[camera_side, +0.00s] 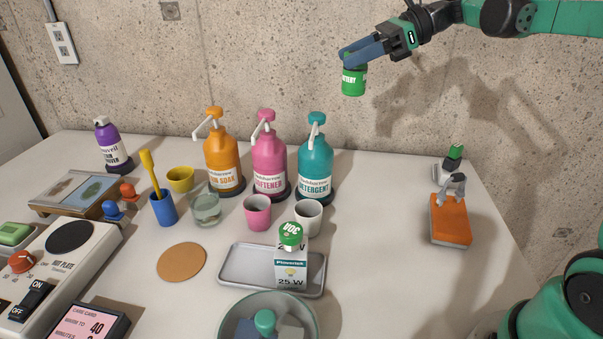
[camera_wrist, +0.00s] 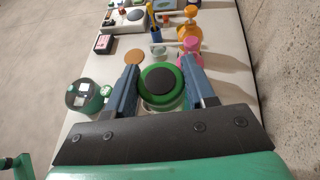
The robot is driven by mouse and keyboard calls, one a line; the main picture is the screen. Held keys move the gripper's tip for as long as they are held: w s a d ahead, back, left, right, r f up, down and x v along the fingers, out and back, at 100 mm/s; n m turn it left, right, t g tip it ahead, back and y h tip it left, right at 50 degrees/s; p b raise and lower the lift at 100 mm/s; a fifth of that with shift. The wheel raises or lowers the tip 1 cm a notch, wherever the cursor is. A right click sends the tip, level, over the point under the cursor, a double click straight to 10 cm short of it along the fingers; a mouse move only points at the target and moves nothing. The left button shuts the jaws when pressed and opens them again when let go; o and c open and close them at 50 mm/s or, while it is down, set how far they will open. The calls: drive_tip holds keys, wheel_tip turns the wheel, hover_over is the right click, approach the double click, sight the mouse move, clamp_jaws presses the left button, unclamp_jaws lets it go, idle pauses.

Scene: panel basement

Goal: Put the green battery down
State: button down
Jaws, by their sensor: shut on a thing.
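The green battery (camera_side: 354,80) is a short green cylinder with white lettering, held high above the back right of the table (camera_side: 375,185). My gripper (camera_side: 350,60) is shut on it, with its blue fingers on either side near the battery's top. In the wrist view the battery (camera_wrist: 160,84) shows as a green ring with a dark round top between the two fingers. The battery touches nothing below it.
Orange, pink and teal pump bottles (camera_side: 315,160) stand along the back. A grey tray (camera_side: 235,275) bears a light-bulb box and a green-capped VOC item. A round bowl (camera_side: 312,310) is in front. An orange block tool (camera_side: 450,220) lies at right. Table between bottles and tool is clear.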

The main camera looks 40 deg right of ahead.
drive_tip(key=s+a, duration=0.3)
drive_tip(key=a, duration=3.3)
drive_tip(key=f, duration=1.6)
drive_tip(key=d+f, duration=0.1)
drive_tip(key=f, duration=0.7)
drive_tip(key=shift+w+f, duration=0.1)
drive_tip(key=shift+w, duration=0.1)
drive_tip(key=shift+f, duration=0.1)
drive_tip(key=shift+c, duration=1.5)
unclamp_jaws()
